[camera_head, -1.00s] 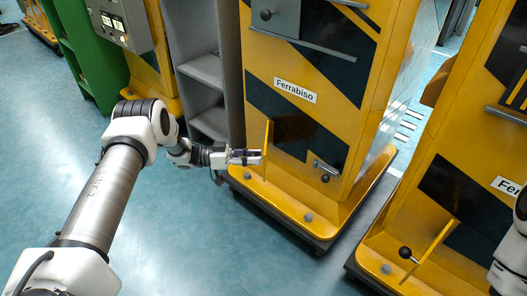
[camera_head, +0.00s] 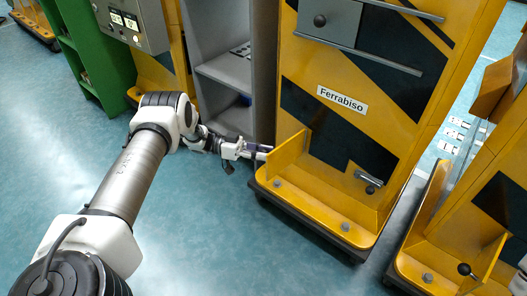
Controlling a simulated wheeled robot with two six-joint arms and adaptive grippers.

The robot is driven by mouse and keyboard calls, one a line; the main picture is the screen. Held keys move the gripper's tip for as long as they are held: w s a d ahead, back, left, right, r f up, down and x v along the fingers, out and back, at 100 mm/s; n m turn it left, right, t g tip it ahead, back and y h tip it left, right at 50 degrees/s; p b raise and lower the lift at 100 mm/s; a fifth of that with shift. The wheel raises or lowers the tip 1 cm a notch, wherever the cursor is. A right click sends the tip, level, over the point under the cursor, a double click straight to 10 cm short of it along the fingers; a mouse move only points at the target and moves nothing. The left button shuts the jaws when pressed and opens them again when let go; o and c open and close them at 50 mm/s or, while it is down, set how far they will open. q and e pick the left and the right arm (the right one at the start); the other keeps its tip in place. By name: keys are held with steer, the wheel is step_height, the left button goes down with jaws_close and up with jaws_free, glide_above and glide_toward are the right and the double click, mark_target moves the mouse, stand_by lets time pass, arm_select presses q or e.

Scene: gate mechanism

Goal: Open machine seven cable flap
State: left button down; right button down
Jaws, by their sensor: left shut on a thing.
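The yellow cable flap (camera_head: 290,154) stands upright at the lower left of the yellow machine (camera_head: 415,110) labelled "Ferrabiso". It sticks out from the front over the yellow base ledge, beside a dark recessed panel (camera_head: 338,139). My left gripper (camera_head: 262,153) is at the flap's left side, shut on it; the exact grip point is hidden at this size. A small metal latch handle (camera_head: 369,179) is at the lower right of the dark panel. No machine number is readable.
A second yellow machine (camera_head: 440,262) with a similar flap and black knob (camera_head: 465,269) stands at the lower right. Grey shelves (camera_head: 225,72) and a green cabinet (camera_head: 95,55) stand left of the machine. The blue-green floor (camera_head: 220,235) in front is clear.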

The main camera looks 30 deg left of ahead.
arm_select(q)
steer(key=shift+w+a+r, duration=0.1)
steer(key=shift+w+a, duration=0.1)
steer(key=shift+w, duration=0.1)
arm_select(e)
steer(key=shift+w+a, duration=0.1)
steer(key=shift+a, duration=0.15)
arm_select(q)
steer(key=c, duration=1.2)
jaws_free()
steer(key=o, duration=0.3)
steer(key=shift+w+d, duration=0.15)
steer(key=shift+d, duration=0.05)
steer(key=shift+o, duration=0.2)
steer(key=v, duration=1.2)
